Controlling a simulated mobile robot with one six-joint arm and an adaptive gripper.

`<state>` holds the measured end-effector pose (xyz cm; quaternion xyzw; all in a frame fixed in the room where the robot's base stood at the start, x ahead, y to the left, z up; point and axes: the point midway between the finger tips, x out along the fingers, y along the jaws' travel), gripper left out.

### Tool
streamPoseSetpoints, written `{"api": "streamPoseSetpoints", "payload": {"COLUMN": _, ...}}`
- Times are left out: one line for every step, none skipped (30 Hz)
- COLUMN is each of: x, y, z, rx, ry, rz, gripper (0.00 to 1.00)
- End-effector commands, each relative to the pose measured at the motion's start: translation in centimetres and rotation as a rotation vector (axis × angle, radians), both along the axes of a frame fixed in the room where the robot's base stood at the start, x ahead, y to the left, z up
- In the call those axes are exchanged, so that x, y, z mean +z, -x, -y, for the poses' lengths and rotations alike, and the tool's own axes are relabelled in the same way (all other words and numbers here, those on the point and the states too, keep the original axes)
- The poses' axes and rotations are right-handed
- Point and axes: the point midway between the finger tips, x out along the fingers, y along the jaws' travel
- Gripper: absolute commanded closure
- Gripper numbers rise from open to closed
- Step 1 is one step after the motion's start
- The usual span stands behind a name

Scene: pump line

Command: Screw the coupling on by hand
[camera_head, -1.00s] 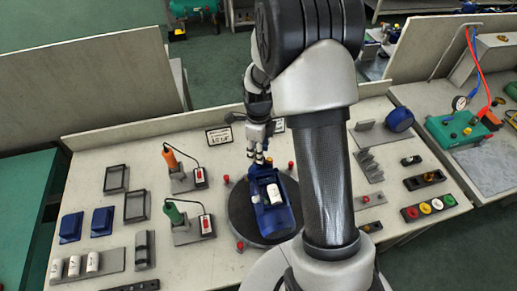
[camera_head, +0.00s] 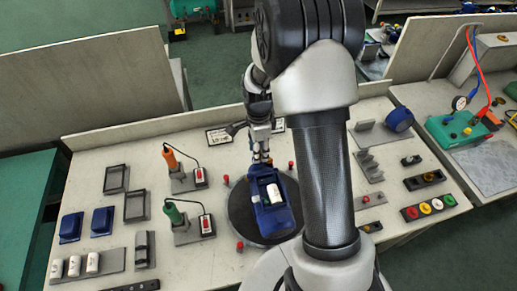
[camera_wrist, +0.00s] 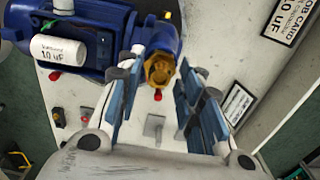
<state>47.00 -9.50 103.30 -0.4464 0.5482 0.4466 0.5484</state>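The blue pump (camera_head: 272,222) with a white capacitor (camera_head: 273,194) on it sits on a dark round turntable (camera_head: 240,213). In the wrist view the pump (camera_wrist: 90,18) fills the upper left, with the capacitor (camera_wrist: 58,50) marked 10 uF. A brass coupling-like fitting (camera_wrist: 160,68) shows at the pump's end; I cannot tell if it is the loose coupling or a fixed port. My gripper (camera_head: 262,160) is at the pump's far end. In the wrist view my gripper (camera_wrist: 160,95) is open, its blue-padded fingers apart, with the brass fitting beyond and between their tips.
Red-topped posts (camera_head: 239,246) ring the turntable. An orange-handled tool (camera_head: 170,156) and a green-handled tool (camera_head: 174,212) stand in holders at left. Coloured buttons (camera_head: 430,207) and a small rack (camera_head: 368,165) are at right.

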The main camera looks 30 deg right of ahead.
Motion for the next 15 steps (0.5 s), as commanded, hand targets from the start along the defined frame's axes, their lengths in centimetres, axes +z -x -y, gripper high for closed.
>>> {"api": "streamPoseSetpoints", "payload": {"x": 0.00, "y": 0.00, "z": 0.00, "rx": 0.007, "ry": 0.000, "rz": 0.000, "gripper": 0.66}}
{"api": "streamPoseSetpoints", "payload": {"x": 0.00, "y": 0.00, "z": 0.00, "rx": 0.008, "ry": 0.000, "rz": 0.000, "gripper": 0.66}}
{"api": "streamPoseSetpoints", "payload": {"x": 0.00, "y": 0.00, "z": 0.00, "rx": 0.007, "ry": 0.000, "rz": 0.000, "gripper": 0.66}}
{"api": "streamPoseSetpoints", "payload": {"x": 0.00, "y": 0.00, "z": 0.00, "rx": 0.006, "ry": 0.000, "rz": 0.000, "gripper": 0.66}}
{"api": "streamPoseSetpoints", "payload": {"x": 0.00, "y": 0.00, "z": 0.00, "rx": 0.006, "ry": 0.000, "rz": 0.000, "gripper": 0.66}}
{"api": "streamPoseSetpoints", "payload": {"x": 0.00, "y": 0.00, "z": 0.00, "rx": 0.006, "ry": 0.000, "rz": 0.000, "gripper": 0.66}}
{"api": "streamPoseSetpoints", "payload": {"x": 0.00, "y": 0.00, "z": 0.00, "rx": 0.006, "ry": 0.000, "rz": 0.000, "gripper": 0.66}}
{"api": "streamPoseSetpoints", "payload": {"x": 0.00, "y": 0.00, "z": 0.00, "rx": 0.011, "ry": 0.000, "rz": 0.000, "gripper": 0.66}}
{"api": "streamPoseSetpoints", "payload": {"x": 0.00, "y": 0.00, "z": 0.00, "rx": 0.030, "ry": 0.000, "rz": 0.000, "gripper": 0.66}}
{"api": "streamPoseSetpoints", "payload": {"x": 0.00, "y": 0.00, "z": 0.00, "rx": 0.055, "ry": 0.000, "rz": 0.000, "gripper": 0.66}}
{"api": "streamPoseSetpoints", "payload": {"x": 0.00, "y": 0.00, "z": 0.00, "rx": 0.087, "ry": 0.000, "rz": 0.000, "gripper": 0.66}}
{"api": "streamPoseSetpoints", "payload": {"x": 0.00, "y": 0.00, "z": 0.00, "rx": 0.134, "ry": 0.000, "rz": 0.000, "gripper": 0.66}}
{"api": "streamPoseSetpoints", "payload": {"x": 0.00, "y": 0.00, "z": 0.00, "rx": 0.170, "ry": 0.000, "rz": 0.000, "gripper": 0.66}}
{"api": "streamPoseSetpoints", "payload": {"x": 0.00, "y": 0.00, "z": 0.00, "rx": 0.204, "ry": 0.000, "rz": 0.000, "gripper": 0.66}}
{"api": "streamPoseSetpoints", "payload": {"x": 0.00, "y": 0.00, "z": 0.00, "rx": 0.242, "ry": 0.000, "rz": 0.000, "gripper": 0.66}}
